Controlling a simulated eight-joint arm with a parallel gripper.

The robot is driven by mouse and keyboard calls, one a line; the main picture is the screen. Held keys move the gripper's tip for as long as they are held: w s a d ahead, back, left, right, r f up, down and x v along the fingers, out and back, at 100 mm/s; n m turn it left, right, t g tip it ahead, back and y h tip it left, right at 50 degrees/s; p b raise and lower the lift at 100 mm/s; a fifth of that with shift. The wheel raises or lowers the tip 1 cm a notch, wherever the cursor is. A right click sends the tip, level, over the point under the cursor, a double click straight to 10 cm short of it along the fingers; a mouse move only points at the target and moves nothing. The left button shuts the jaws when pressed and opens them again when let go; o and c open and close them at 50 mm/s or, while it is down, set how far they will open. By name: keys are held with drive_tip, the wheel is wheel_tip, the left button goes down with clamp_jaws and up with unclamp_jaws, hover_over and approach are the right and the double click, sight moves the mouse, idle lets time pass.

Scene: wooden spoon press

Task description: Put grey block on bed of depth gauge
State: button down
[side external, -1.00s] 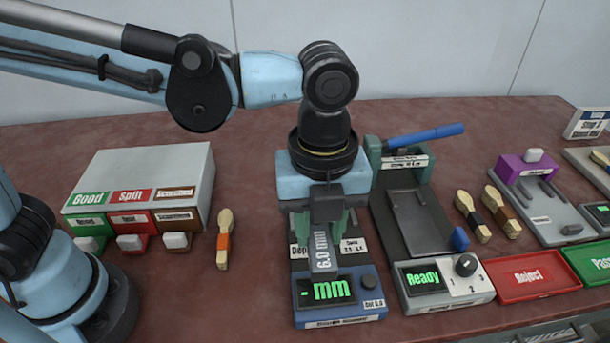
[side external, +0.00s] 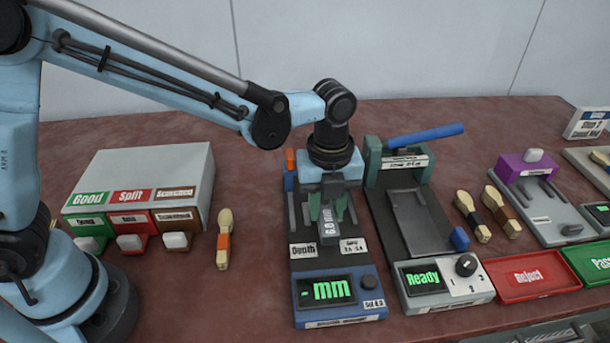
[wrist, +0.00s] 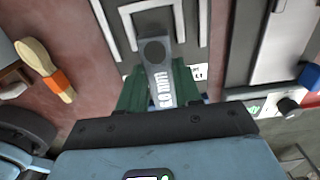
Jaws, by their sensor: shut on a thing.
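My gripper (side external: 328,208) is shut on the grey block (side external: 329,235), which is marked 6.0 mm. In the wrist view the grey block (wrist: 158,75) sticks out between the green fingers, with a dark round spot near its far end. My arm hides part of the gauge's back end.
A press (side external: 413,215) with a blue lever and a "Ready" display stands close on the right. A spoon with an orange band (side external: 224,240) lies to the left, beside the sorting box (side external: 140,180). A red Reject tray (side external: 530,277) is further right.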

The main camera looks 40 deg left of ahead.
sight(327, 211)
drive_tip(key=shift+f, duration=1.2)
drive_tip(key=shift+f, duration=0.15)
drive_tip(key=c, duration=0.8)
unclamp_jaws()
wheel_tip(327, 211, up, 12)
drive_tip(key=shift+s+a+f+n+t, duration=0.15)
drive_tip(key=shift+s+a+n+t, duration=1.15)
drive_tip(key=shift+a+n, duration=2.5)
drive_tip(key=shift+s+a+f+n+t, duration=0.1)
drive_tip(key=shift+s+a+n+t, duration=1.75)
drive_tip(key=shift+n, duration=3.35)
drive_tip(key=shift+s+a+f+n+t, duration=0.15)
drive_tip(key=shift+s+a+n+t, duration=0.6)
drive_tip(key=shift+a+n, duration=3.3)
